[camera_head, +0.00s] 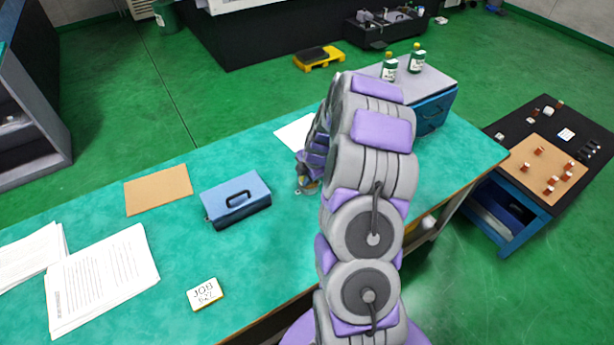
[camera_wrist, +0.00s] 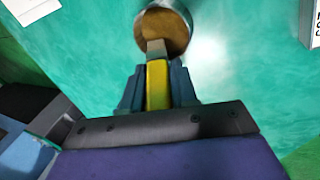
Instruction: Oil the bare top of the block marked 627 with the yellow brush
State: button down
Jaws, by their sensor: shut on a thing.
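In the wrist view my gripper (camera_wrist: 157,88) is shut on the yellow handle of a brush (camera_wrist: 157,84). The brush's grey metal part points away from me at a round metal tin (camera_wrist: 190,48) with a brown inside. I cannot tell whether the bristles touch what is in it. In the head view my gripper (camera_head: 309,186) is low over the green table, mostly hidden by my arm. I cannot make out a block marked 627. A small white card or plate (camera_head: 205,293) reads "JOB" with a second line too small to read surely.
On the green table (camera_head: 265,285) are a blue box with a black handle (camera_head: 236,197), a brown board (camera_head: 158,189) and printed papers (camera_head: 100,280). Two green bottles (camera_head: 416,60) stand on a grey-topped blue cabinet (camera_head: 434,92). A side bench (camera_head: 512,204) holds small brown-red pieces.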

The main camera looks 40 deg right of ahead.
jog(key=shift+s+d+f, duration=0.1)
jog(key=shift+d+f, duration=0.1)
jog(key=shift+d, duration=0.45)
jog(key=shift+d+f, duration=0.2)
jog(key=shift+d, duration=0.45)
jog(key=shift+a+r, duration=0.2)
jog(key=shift+a, duration=0.9)
jog(key=shift+d+f, duration=0.2)
jog(key=shift+d, duration=0.75)
jog(key=shift+a+r+b, duration=0.15)
jog(key=shift+a+b, duration=0.2)
jog(key=shift+a, duration=0.45)
jog(key=shift+d, duration=0.65)
jog(key=shift+a, duration=0.5)
jog(key=shift+d, duration=0.1)
jog(key=shift+d, duration=0.3)
